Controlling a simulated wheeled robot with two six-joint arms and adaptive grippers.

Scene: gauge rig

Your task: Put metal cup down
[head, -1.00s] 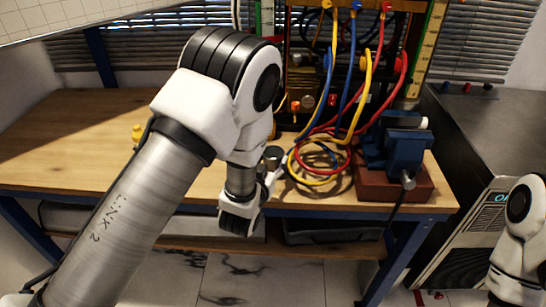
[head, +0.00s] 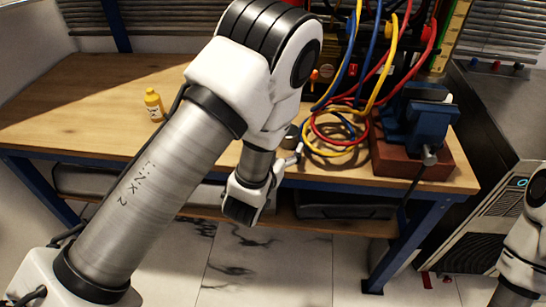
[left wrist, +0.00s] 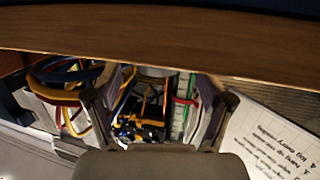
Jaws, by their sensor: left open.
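The metal cup (head: 291,135) is a small dark grey cylinder on the wooden workbench (head: 75,120), near its front edge, in the head view. It is partly hidden behind my left gripper (head: 297,152), whose fingers point towards it from the front of the bench. In the left wrist view a greyish round shape, likely the cup (left wrist: 154,72), shows between the spread fingers of the left gripper (left wrist: 158,105). The left gripper is open; whether a finger touches the cup cannot be told. My right arm shows only at the lower right edge, with its gripper out of view.
Coiled red, yellow and blue hoses (head: 340,135) lie right of the cup. A blue vise (head: 420,122) on a red-brown block stands further right. A yellow bottle (head: 154,106) stands on the left, where the bench is mostly clear. A printed sheet (left wrist: 270,140) shows in the wrist view.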

